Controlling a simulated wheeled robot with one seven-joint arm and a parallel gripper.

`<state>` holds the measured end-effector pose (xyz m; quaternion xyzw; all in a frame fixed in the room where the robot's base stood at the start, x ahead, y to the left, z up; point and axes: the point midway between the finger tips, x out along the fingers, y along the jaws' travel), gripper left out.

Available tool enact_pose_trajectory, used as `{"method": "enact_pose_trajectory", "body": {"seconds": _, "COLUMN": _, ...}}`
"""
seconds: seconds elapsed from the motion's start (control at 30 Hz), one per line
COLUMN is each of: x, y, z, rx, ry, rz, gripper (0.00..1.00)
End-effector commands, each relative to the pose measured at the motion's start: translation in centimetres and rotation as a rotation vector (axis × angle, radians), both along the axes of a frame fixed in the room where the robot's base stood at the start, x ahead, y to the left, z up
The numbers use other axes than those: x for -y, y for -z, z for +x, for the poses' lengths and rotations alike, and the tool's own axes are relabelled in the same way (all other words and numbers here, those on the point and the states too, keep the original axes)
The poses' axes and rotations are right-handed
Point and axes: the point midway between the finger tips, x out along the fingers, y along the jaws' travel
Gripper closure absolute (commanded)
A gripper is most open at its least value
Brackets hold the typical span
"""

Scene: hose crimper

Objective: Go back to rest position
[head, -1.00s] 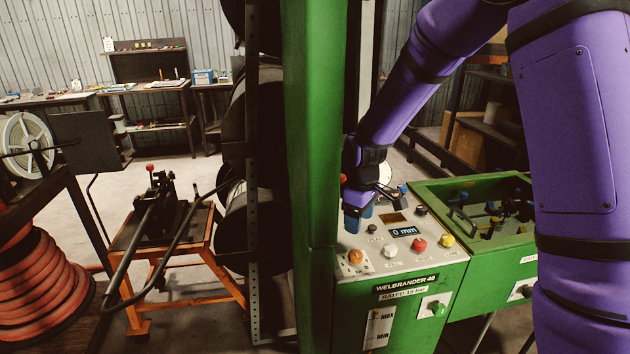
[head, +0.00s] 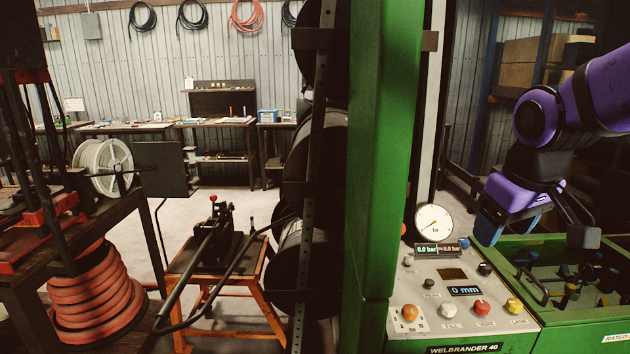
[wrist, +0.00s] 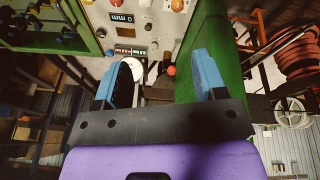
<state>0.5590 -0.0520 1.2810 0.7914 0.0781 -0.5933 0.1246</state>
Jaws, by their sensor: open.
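My gripper (head: 512,226) hangs at the right of the head view, on the purple arm, above the green tray beside the control panel (head: 430,308). Its blue fingers overlap in the head view. In the wrist view my gripper (wrist: 163,82) shows two blue fingers wide apart with nothing between them. The panel and its round white gauge lie beyond the fingers there, upside down. The gripper appears clear of the panel's knobs.
The green machine column (head: 380,180) stands left of the panel. The green tray (head: 570,322) holds several fittings. A round gauge (head: 434,223) stands up behind the panel. An orange-framed stand (head: 215,272) and a red hose coil (head: 95,300) are at the left, with open floor behind.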

Motion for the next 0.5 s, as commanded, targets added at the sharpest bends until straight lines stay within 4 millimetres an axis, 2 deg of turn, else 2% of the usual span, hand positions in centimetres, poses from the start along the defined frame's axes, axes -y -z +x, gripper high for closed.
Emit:
{"method": "enact_pose_trajectory", "body": {"seconds": 0.1, "x": 0.6, "y": -1.6, "z": -3.2, "rx": 0.047, "ry": 0.064, "rz": 0.024, "gripper": 0.35}}
{"method": "enact_pose_trajectory", "body": {"seconds": 0.3, "x": 1.2, "y": -3.1, "z": -8.1, "rx": 0.114, "ry": 0.166, "rz": 0.073, "gripper": 0.35}}
{"method": "enact_pose_trajectory", "body": {"seconds": 0.5, "x": 1.6, "y": -3.6, "z": -11.6, "rx": 0.161, "ry": 0.239, "rz": 0.115, "gripper": 0.35}}
